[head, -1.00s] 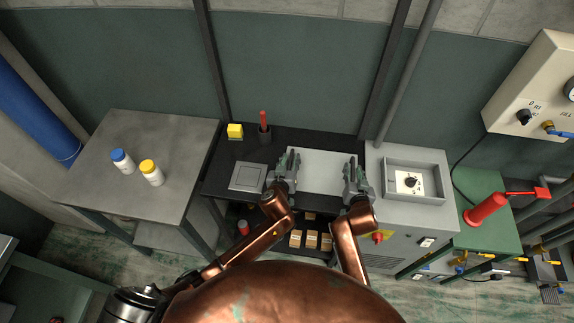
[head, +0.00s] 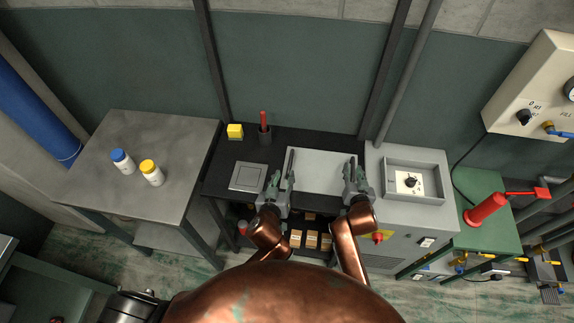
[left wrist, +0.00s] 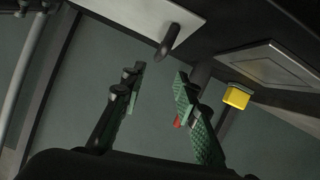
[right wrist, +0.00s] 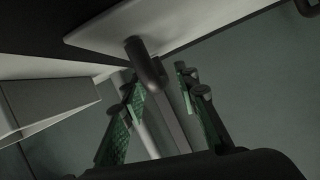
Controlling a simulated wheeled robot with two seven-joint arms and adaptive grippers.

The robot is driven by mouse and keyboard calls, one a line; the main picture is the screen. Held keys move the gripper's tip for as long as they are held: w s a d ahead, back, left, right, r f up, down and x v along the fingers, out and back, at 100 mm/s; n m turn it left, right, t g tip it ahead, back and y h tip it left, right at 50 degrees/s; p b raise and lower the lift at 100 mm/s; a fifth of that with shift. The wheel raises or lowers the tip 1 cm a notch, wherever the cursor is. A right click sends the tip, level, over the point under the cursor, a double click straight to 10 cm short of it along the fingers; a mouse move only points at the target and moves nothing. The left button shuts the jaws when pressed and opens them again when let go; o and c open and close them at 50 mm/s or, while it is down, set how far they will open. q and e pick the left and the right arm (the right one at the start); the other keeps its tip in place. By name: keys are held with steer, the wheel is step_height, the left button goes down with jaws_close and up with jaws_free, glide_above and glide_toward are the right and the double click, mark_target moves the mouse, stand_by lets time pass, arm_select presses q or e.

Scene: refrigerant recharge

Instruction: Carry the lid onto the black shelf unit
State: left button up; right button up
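The lid (head: 320,168), a flat light-grey plate with a dark handle at each end, lies flat over the top of the black shelf unit (head: 222,186); contact with the top is hard to judge. My left gripper (head: 277,180) is open and empty, just in front of the lid's left end. In the left wrist view, the left handle (left wrist: 167,41) stands clear beyond the fingertips (left wrist: 158,78). My right gripper (head: 355,172) is at the lid's right end. In the right wrist view its fingers (right wrist: 158,78) are apart, with the right handle (right wrist: 143,60) near the tips.
A grey square panel (head: 248,176), a yellow block (head: 235,130) and a dark cup (head: 265,136) with a red item are on the black top. A grey cabinet (head: 405,160) adjoins at right. A grey table (head: 165,135) with two bottles stands left. Boxes sit below.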

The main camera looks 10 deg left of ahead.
steer(key=v, duration=1.2)
steer(key=shift+f, duration=0.15)
arm_select(q)
steer(key=shift+s, duration=0.1)
